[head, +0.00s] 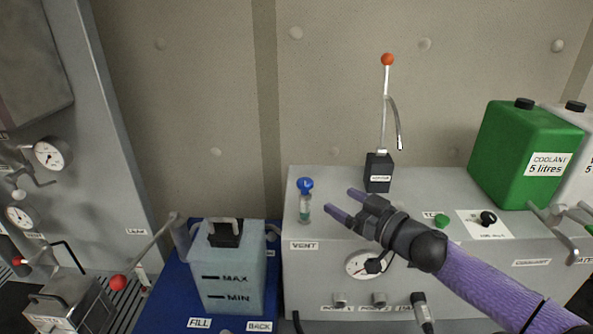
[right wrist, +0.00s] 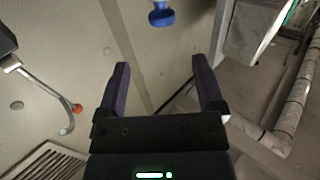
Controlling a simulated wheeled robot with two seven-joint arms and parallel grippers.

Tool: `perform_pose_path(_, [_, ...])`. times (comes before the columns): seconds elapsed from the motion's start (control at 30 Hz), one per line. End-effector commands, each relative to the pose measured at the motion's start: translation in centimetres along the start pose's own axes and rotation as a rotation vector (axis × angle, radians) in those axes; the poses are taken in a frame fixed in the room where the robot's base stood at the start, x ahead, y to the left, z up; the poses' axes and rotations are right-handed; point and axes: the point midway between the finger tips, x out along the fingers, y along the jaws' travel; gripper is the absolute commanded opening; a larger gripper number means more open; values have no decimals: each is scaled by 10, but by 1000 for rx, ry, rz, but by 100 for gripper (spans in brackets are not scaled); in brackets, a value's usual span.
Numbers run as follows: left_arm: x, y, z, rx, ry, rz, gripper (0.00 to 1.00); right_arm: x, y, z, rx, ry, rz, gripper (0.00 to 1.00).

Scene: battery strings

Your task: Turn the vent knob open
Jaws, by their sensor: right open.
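The vent knob (head: 305,185) is a small blue cap on a short, clear, greenish stem. It stands upright on top of the grey cabinet (head: 420,188), behind the VENT label (head: 304,245). My right gripper (head: 341,200) is open and empty, just right of the knob, with its two purple fingers pointing toward it. In the right wrist view the blue knob (right wrist: 161,15) is at the top edge, beyond the open fingertips (right wrist: 160,66) and apart from them. My left gripper is not in view.
A tall lever with an orange ball (head: 387,60) stands behind my gripper. A green coolant can (head: 522,150) stands at the right. A translucent MAX/MIN tank (head: 226,280) is left of the cabinet. A gauge (head: 362,264) is on the cabinet front below my gripper.

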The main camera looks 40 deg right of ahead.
Motion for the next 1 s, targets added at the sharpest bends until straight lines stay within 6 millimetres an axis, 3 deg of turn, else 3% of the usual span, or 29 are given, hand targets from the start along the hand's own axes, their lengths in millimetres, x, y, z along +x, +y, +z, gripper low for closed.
perform_pose_path(0.2, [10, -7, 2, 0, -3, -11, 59, 48, 1, 1, -3, 5, 4, 87])
perform_pose_path(0.4, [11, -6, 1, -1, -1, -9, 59, 77, 2, 2, 1, 1, 6, 87])
perform_pose_path(0.83, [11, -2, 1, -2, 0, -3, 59, 88, 1, 2, -1, -3, 5, 87])
perform_pose_path(0.87, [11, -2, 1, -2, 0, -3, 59, 88, 1, 2, -1, -3, 5, 85])
perform_pose_path(1.0, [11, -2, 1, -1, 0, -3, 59, 88, 1, 2, -1, -3, 5, 55])
